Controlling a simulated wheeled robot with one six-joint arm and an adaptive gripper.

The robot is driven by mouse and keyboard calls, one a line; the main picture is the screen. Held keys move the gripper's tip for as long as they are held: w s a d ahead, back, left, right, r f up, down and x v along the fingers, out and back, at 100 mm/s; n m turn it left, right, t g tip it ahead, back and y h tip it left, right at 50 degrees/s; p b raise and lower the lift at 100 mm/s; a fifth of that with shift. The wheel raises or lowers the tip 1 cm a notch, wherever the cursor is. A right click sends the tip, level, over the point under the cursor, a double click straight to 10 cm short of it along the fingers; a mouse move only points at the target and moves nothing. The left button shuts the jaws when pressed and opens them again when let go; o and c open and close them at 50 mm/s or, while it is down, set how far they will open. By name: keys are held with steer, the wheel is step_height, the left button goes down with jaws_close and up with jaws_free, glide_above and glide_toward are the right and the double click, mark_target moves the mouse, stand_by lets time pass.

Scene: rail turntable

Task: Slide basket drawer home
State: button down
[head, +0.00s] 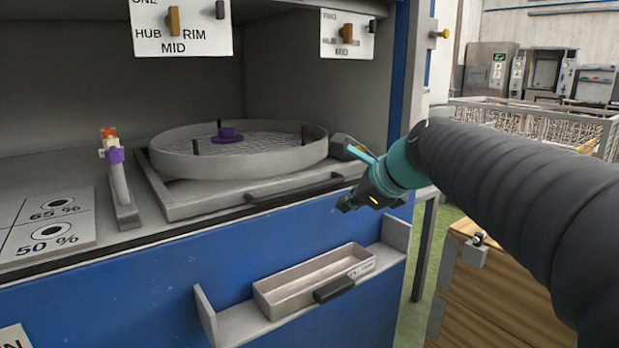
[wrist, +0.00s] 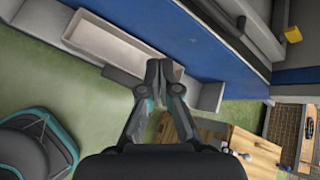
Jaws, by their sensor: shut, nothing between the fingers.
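In the head view the basket drawer (head: 187,208) is a flat grey slide in the cabinet bay. It carries a round, mesh-floored basket (head: 185,166) with a purple hub (head: 227,135). A dark bar handle (head: 290,187) runs along its front, close to the cabinet's front edge. I cannot tell how far it is pulled out. My gripper (head: 349,203) is at the right end of the drawer front, in front of the blue panel. It is shut and empty. In the wrist view its fingertips (wrist: 158,69) meet; whether they touch the drawer is unclear.
A blue front panel (head: 225,257) lies below the drawer. A shelf (head: 240,327) there holds a shallow pale tray (head: 310,277). A purple-collared lever (head: 116,170) stands left of the drawer. A wooden crate (head: 500,290) is at lower right. A yellow knob (head: 440,34) is on the right post.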

mark_target(307, 179)
steer(key=w+r+m+t+y, duration=0.1)
steer(key=w+r+m+y, duration=0.1)
steer(key=w+r+m, duration=0.45)
steer(key=shift+m, duration=0.35)
steer(key=x, duration=0.8)
steer(key=d+b+x, duration=0.1)
steer(key=x, duration=0.3)
steer(key=shift+w+a+f, duration=0.2)
steer(key=shift+w+f, duration=0.05)
steer(key=shift+f, duration=0.25)
